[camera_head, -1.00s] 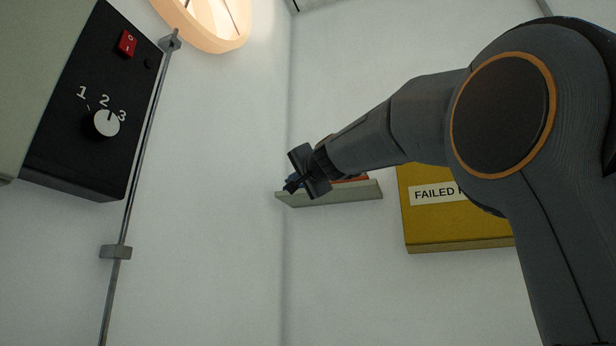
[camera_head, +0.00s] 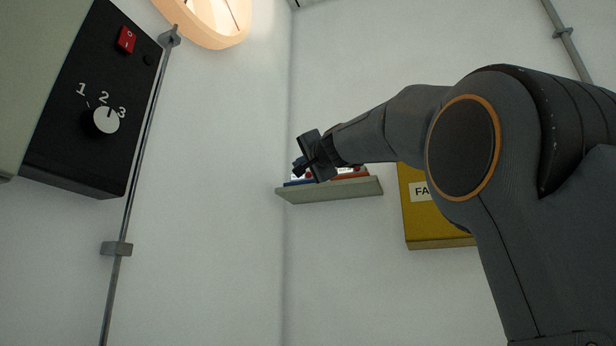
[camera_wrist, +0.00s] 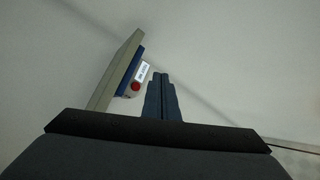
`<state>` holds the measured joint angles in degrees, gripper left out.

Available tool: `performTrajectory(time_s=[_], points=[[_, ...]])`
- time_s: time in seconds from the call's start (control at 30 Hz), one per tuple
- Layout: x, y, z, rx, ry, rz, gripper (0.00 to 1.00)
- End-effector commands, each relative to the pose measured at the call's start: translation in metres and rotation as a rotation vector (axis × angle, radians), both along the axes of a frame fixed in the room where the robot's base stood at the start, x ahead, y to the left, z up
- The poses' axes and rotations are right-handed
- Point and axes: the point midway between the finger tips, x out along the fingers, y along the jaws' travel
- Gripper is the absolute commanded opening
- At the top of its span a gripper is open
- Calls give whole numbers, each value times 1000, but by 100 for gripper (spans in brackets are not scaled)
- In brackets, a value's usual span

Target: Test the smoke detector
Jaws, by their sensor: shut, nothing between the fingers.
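No smoke detector can be made out for certain in either view. My gripper (camera_head: 302,170) is shut and empty, in front of the small wall shelf (camera_head: 330,190) in the head view. In the wrist view my gripper's fingers (camera_wrist: 161,80) are pressed together. Beside them, the shelf (camera_wrist: 122,65) bears a blue item (camera_wrist: 131,68) and a white labelled item with a red round spot (camera_wrist: 135,86). In the head view, my gripper and arm partly hide the things on the shelf.
A black control panel with a rotary knob (camera_head: 104,120) and a red switch (camera_head: 126,40) is at left. A conduit (camera_head: 140,150) runs beside it. A round lamp (camera_head: 235,30) glows above. A yellow box (camera_head: 440,235) hangs at right, partly behind my arm. The wall below the shelf is clear.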

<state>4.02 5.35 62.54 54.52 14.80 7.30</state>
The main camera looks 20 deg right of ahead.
Motion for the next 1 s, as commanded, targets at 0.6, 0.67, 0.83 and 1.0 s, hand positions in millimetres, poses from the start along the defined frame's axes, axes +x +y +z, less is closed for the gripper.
performTrajectory(time_s=[0.6, 0.67, 0.83, 1.0], points=[[43, -31, 0, 0, 0, 0, 0], [43, -31, 0, 0, 0, 0, 0], [43, -31, 0, 0, 0, 0, 0], [43, -31, 0, 0, 0, 0, 0]])
